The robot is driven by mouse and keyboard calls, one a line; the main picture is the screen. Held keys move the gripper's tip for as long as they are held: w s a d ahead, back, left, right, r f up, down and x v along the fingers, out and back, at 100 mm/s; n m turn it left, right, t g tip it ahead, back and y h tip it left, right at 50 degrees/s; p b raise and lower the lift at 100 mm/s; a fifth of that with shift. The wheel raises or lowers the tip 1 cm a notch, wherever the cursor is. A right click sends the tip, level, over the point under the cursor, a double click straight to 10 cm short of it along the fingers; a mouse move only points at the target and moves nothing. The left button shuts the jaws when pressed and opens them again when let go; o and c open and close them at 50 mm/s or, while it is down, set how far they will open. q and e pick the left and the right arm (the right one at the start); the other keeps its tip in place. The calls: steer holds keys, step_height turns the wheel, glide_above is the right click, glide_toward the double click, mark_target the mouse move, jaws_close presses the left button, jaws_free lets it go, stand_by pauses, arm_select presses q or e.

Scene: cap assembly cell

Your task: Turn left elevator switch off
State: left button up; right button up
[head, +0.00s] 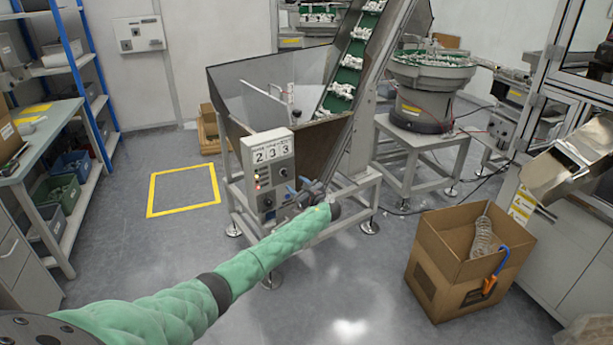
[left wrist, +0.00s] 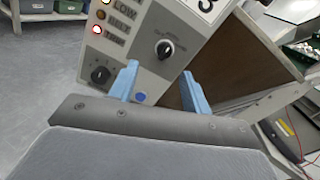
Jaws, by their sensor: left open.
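A grey control box (head: 268,165) with the digits 2 3 3, indicator lamps and knobs is on the front of the elevator hopper (head: 240,90). In the left wrist view, one black rotary knob (left wrist: 164,48) shows between and just beyond my blue fingertips. A second black knob (left wrist: 100,75) is at the lower left, left of the fingers. A red lamp (left wrist: 96,29) is lit. My left gripper (head: 311,190) is open and empty in front of the box; it also shows in the left wrist view (left wrist: 160,72). Contact with the knob cannot be told. My right gripper is not in view.
The inclined conveyor (head: 350,65) rises behind the box. A cardboard box (head: 455,265) with a coiled hose stands on the floor to the right. A bowl feeder (head: 428,90) stands behind. Shelves (head: 75,45) line the left. Floor around the yellow square (head: 185,212) is clear.

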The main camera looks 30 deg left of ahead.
mark_target(286, 173)
arm_select(q)
steer(key=w+a+m, duration=0.1)
steer(key=a, duration=0.1)
steer(key=w+a+m, duration=0.1)
steer(key=a, duration=0.1)
steer(key=w+a+m+p, duration=0.1)
steer(key=a+m, duration=0.1)
steer(key=shift+w+a+r+t, duration=0.15)
steer(key=shift+w+r+t, duration=0.15)
steer(key=shift+w, duration=0.1)
steer(key=shift+w+a, duration=0.1)
steer(key=shift+a, duration=0.15)
steer(key=c, duration=0.9)
steer(key=shift+c, duration=0.4)
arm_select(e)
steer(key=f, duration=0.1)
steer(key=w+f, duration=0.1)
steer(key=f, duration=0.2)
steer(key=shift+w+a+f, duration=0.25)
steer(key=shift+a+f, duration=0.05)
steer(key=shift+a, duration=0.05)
arm_select(q)
steer(key=shift+f, duration=0.1)
